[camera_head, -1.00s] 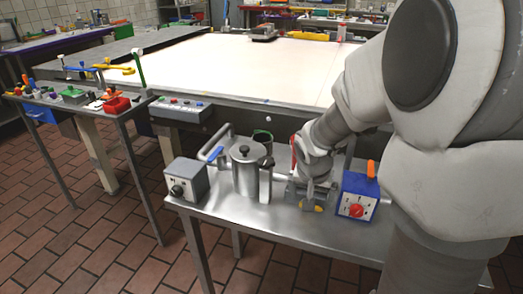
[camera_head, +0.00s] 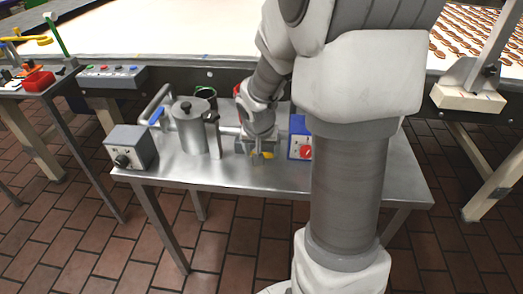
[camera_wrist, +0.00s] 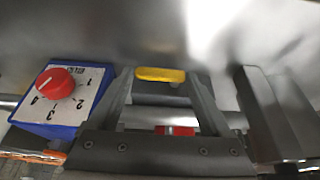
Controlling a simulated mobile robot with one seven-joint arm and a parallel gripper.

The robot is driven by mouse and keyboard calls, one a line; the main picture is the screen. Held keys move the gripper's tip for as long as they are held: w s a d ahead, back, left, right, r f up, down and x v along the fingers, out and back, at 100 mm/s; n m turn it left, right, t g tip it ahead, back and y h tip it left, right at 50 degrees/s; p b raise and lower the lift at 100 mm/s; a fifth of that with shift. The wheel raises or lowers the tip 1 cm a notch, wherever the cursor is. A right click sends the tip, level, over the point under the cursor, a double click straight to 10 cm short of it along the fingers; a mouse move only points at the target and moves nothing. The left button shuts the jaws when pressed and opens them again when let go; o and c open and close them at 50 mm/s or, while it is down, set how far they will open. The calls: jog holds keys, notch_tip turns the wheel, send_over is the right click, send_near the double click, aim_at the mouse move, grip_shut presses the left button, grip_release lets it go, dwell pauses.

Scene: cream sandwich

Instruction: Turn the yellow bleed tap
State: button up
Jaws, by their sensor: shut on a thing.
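The yellow bleed tap (camera_wrist: 160,75) shows in the wrist view as a short yellow bar between the fingertips of my gripper (camera_wrist: 160,82). The gripper is shut on it, one finger at each end. In the head view my gripper (camera_head: 258,158) reaches down onto the steel side table, and part of the yellow tap (camera_head: 267,155) shows beside the fingers. The pipe behind the tap is mostly hidden by my wrist.
A blue box (camera_head: 296,150) with a red dial stands close to the right of the gripper. A steel pot (camera_head: 190,130) and a grey box (camera_head: 130,148) with a black knob stand left. The front of the steel table (camera_head: 225,178) is clear.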

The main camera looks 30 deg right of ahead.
jog(key=shift+c, duration=1.2)
jog(key=shift+w+a+f+b, duration=0.1)
jog(key=shift+f+b, duration=0.05)
jog(key=shift+b, duration=0.6)
jog(key=shift+h+b, duration=0.3)
jog(key=shift+b, duration=0.25)
jog(key=shift+w+a+g+h+b, duration=0.2)
jog(key=shift+g+h+b, duration=0.25)
jog(key=shift+b, duration=0.65)
jog(key=h+b, duration=0.1)
jog(key=n+g+h+b, duration=0.1)
jog(key=shift+w+a+r+g+b, duration=0.15)
jog(key=shift+a+r+g+b, duration=0.1)
jog(key=shift+a+r+b, duration=0.1)
jog(key=shift+w+a+r+n+g+h+b, duration=0.1)
jog(key=shift+a+n+g+h+b, duration=0.15)
jog(key=shift+h, duration=0.35)
jog(key=shift+w+r+n+g+h+b, duration=0.1)
jog(key=shift+g+h, duration=0.25)
jog(key=shift+h, duration=0.2)
